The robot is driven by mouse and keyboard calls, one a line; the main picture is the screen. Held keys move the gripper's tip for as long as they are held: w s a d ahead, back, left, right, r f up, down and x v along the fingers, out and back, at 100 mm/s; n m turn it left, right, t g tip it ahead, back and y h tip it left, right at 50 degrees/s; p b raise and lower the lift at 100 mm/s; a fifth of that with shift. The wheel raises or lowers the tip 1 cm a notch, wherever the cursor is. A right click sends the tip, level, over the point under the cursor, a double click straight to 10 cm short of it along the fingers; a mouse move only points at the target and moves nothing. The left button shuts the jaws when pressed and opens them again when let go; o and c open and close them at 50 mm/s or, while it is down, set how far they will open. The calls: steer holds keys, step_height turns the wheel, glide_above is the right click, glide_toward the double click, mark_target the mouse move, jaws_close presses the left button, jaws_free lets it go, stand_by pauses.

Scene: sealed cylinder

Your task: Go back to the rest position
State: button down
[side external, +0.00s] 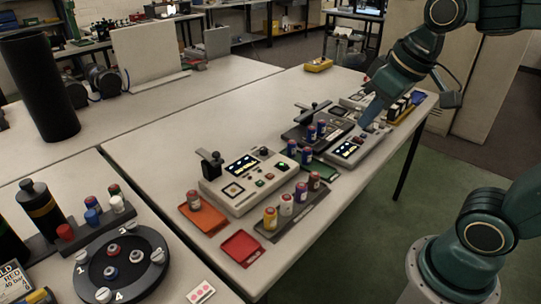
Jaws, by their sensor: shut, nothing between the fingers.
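My gripper (368,118) is at the far right part of the long table (160,140), pointing down. Its fingers are shut with nothing between them. The tip is just above or beside a small light-grey device with a screen (347,151); I cannot tell whether it touches it. My dark green arm comes in from the upper right. A dark panel (300,133) with blue and red cylinders (311,134) stands left of the gripper.
A larger white device (262,178) stands mid-table, with a dark tray of small cylinders (310,207), an orange tray (203,220) and a red tray (240,250) around it. A round dark dial (128,265) sits front left.

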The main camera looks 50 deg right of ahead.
steer(key=s+f+t, duration=0.1)
steer(key=s, duration=0.5)
steer(key=shift+a+f, duration=0.35)
steer(key=shift+a, duration=0.05)
